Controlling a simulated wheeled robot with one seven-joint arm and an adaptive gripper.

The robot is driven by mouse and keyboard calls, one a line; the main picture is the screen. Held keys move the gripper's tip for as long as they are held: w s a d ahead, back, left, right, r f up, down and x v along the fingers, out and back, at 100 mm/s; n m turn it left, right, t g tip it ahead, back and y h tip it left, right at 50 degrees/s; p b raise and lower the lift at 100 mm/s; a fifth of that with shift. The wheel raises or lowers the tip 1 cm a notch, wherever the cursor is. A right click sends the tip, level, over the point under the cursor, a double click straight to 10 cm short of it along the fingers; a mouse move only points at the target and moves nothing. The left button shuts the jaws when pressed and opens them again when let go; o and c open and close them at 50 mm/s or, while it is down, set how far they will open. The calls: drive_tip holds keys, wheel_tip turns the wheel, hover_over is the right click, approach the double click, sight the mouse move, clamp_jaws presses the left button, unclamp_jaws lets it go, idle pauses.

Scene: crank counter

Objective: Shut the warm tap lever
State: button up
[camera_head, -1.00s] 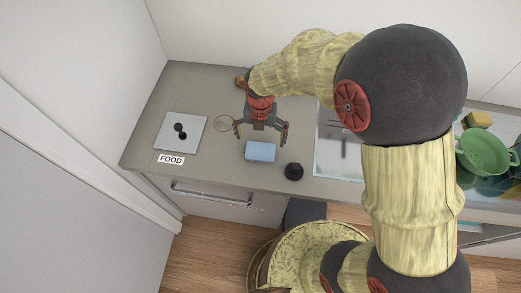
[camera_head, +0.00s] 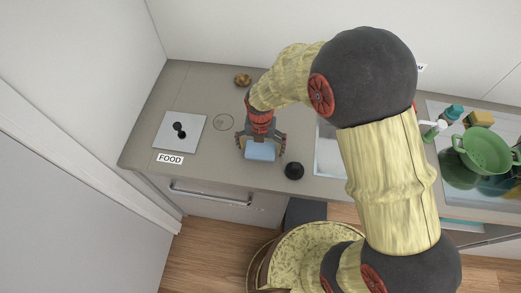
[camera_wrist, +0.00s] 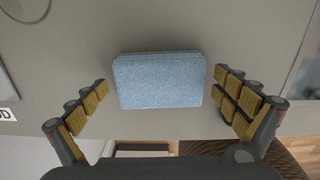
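A small white tap-like fitting (camera_head: 441,124) shows at the right, by the sink, partly hidden behind my arm. I cannot make out a warm lever or its position. My gripper (camera_head: 261,151) is open and empty above the counter at a light blue sponge-like block (camera_head: 260,153). In the wrist view the block (camera_wrist: 160,80) lies between the spread fingers, with a gap on each side.
A metal plate with a black knobbed handle (camera_head: 180,130) is at the left, by a FOOD label (camera_head: 170,159). A black round knob (camera_head: 294,171) is right of the block. A green colander (camera_head: 484,150) stands far right. A brown lump (camera_head: 242,80) lies at the back.

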sight(260, 148)
drive_tip(key=shift+c, duration=1.1)
drive_tip(key=c, duration=0.7)
drive_tip(key=shift+c, duration=0.8)
drive_tip(key=shift+r, duration=0.4)
wheel_tip(260, 148, up, 2)
drive_tip(key=shift+r, duration=0.15)
drive_tip(key=s+d+r+p, duration=0.2)
drive_tip(key=s+d+r, duration=0.2)
drive_tip(key=s+r, duration=0.5)
drive_tip(key=s, duration=0.4)
drive_tip(key=shift+s+d+r, duration=0.2)
drive_tip(key=shift+s+r, duration=0.05)
drive_tip(key=shift+r, duration=0.15)
